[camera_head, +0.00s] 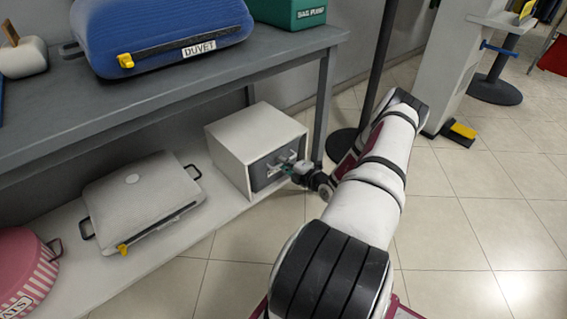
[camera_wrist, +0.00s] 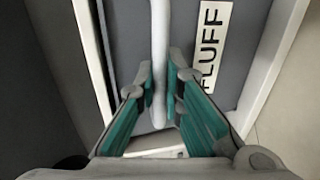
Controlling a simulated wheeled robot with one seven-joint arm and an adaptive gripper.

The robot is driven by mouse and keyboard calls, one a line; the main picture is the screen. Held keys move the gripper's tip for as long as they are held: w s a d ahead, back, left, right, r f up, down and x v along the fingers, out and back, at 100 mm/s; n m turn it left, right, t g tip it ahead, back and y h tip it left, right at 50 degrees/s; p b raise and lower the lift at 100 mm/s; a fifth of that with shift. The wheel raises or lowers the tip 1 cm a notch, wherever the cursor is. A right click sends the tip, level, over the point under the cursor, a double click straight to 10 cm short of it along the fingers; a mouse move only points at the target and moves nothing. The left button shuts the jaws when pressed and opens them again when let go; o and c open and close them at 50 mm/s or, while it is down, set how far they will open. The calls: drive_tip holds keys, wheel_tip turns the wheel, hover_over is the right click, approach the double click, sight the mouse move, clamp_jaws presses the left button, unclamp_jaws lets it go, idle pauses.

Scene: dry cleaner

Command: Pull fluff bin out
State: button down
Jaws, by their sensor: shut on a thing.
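The fluff bin (camera_head: 265,170) is a grey drawer front in a white box-shaped housing (camera_head: 233,146) on the lower shelf. In the wrist view its grey front (camera_wrist: 258,50) carries a white label reading FLUFF (camera_wrist: 215,42). A light bar handle (camera_wrist: 160,60) stands out from the front beside the label. My gripper (camera_head: 290,169) is at the front of the bin. In the wrist view its teal-padded fingers (camera_wrist: 161,85) are shut on the handle, one on each side. The drawer front appears about level with the housing's front edge.
A grey table (camera_head: 190,77) stands over the shelf, with a blue case labelled DUVET (camera_head: 165,30) and a green box (camera_head: 285,12) on top. A white case (camera_head: 140,195) and pink round box (camera_head: 22,268) share the lower shelf (camera_head: 175,245).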

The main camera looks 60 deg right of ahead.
drive_tip(key=f+p+v, duration=0.1)
drive_tip(key=f+v, duration=0.1)
drive_tip(key=v, duration=1.1)
drive_tip(key=s+f+p+v, duration=0.1)
drive_tip(key=f+p+v, duration=0.1)
drive_tip(key=v, duration=1.1)
drive_tip(key=shift+a+f+p, duration=0.15)
drive_tip(key=shift+f+p, duration=0.15)
drive_tip(key=shift+f, duration=0.4)
drive_tip(key=shift+s, duration=0.1)
drive_tip(key=c, duration=1.7)
unclamp_jaws()
drive_tip(key=shift+s, duration=0.1)
drive_tip(key=v, duration=1.1)
drive_tip(key=shift+s+a+r, duration=0.1)
drive_tip(key=shift+s+a, duration=0.1)
drive_tip(key=shift+s, duration=0.2)
